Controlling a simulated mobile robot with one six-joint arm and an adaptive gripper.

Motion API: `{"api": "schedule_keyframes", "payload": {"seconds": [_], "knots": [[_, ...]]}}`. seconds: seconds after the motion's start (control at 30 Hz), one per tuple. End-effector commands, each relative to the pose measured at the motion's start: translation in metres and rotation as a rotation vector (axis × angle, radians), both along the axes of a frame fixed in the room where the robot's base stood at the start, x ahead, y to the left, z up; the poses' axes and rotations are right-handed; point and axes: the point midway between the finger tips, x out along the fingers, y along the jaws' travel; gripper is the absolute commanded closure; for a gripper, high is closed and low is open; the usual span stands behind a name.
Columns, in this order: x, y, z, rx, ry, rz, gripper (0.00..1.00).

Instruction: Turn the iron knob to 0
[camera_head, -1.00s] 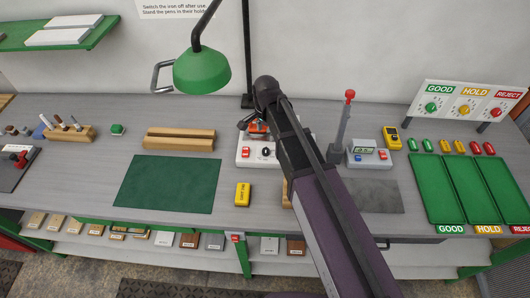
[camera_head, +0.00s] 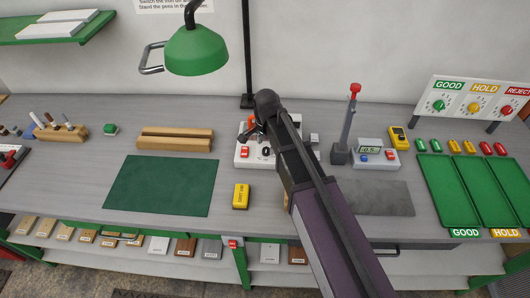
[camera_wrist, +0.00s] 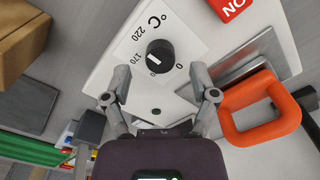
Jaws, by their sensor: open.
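The iron knob (camera_wrist: 161,56) is round and black with a white mark on its left side, facing roughly towards 170. It sits on the white soldering station (camera_wrist: 107,75), whose dial is printed 220, 170 and 0; the 0 is below right of the knob. My gripper (camera_wrist: 160,76) is open and empty in the wrist view, its fingertips either side of and just short of the knob; contact is not visible. In the head view the knob (camera_head: 266,151) shows on the station, with my gripper (camera_head: 254,132) over it, partly hidden by my arm.
A green lamp (camera_head: 197,50) hangs above left. A yellow block (camera_head: 241,196) and green mat (camera_head: 161,185) lie in front. A small meter (camera_head: 375,153) stands right.

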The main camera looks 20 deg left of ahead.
Motion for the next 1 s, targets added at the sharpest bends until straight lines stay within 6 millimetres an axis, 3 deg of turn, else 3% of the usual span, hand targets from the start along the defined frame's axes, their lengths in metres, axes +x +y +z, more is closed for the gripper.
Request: {"api": "schedule_keyframes", "payload": {"seconds": [0.27, 0.73, 0.77, 1.0], "knots": [[0.000, 0.000, -0.017, 0.000, 0.000, 0.000, 0.25], [0.000, 0.000, -0.019, 0.000, 0.000, 0.000, 0.25], [0.000, 0.000, -0.019, 0.000, 0.000, 0.000, 0.28], [0.000, 0.000, -0.019, 0.000, 0.000, 0.000, 0.99]]}}
